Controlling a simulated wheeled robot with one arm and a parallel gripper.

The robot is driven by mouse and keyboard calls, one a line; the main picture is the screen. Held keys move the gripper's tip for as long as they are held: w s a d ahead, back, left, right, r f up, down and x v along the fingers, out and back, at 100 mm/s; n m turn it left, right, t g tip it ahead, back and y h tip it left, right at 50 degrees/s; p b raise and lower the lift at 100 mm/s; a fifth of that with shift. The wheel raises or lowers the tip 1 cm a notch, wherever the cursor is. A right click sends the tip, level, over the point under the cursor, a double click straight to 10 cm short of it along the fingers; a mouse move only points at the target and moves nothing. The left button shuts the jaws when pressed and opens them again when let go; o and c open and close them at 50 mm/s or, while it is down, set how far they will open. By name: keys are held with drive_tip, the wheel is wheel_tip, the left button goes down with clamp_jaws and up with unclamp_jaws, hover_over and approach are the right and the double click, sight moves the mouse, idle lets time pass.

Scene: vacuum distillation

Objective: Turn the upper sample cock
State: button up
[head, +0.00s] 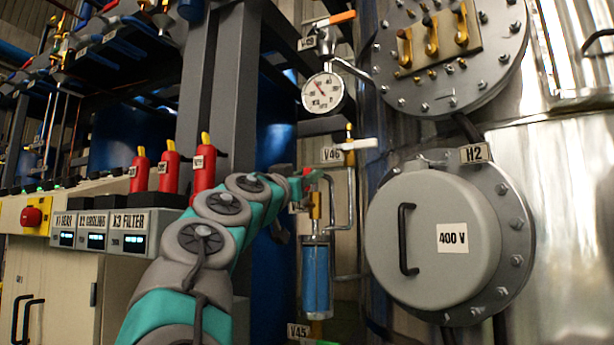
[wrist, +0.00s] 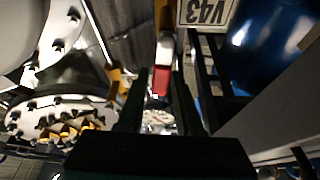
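The upper sample cock appears in the head view as a small brass valve (head: 316,205) above the blue sample cylinder (head: 316,275). My gripper (head: 292,205) is beside it at the end of my arm, mostly hidden by the wrist. In the wrist view a lever with a white part and a red end (wrist: 161,80) lies between the two dark fingers of my gripper (wrist: 160,88). An upside-down label, seemingly V43 (wrist: 207,12), is just above right.
Valve V46 with a white lever (head: 357,145) and a pressure gauge (head: 323,93) are above. The grey 400 V round cover (head: 432,240) is to the right. Red bottle-like units (head: 171,168) stand on the control cabinet (head: 60,285) at left. Pipes run close beside the cylinder.

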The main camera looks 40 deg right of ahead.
clamp_jaws()
idle(1.1)
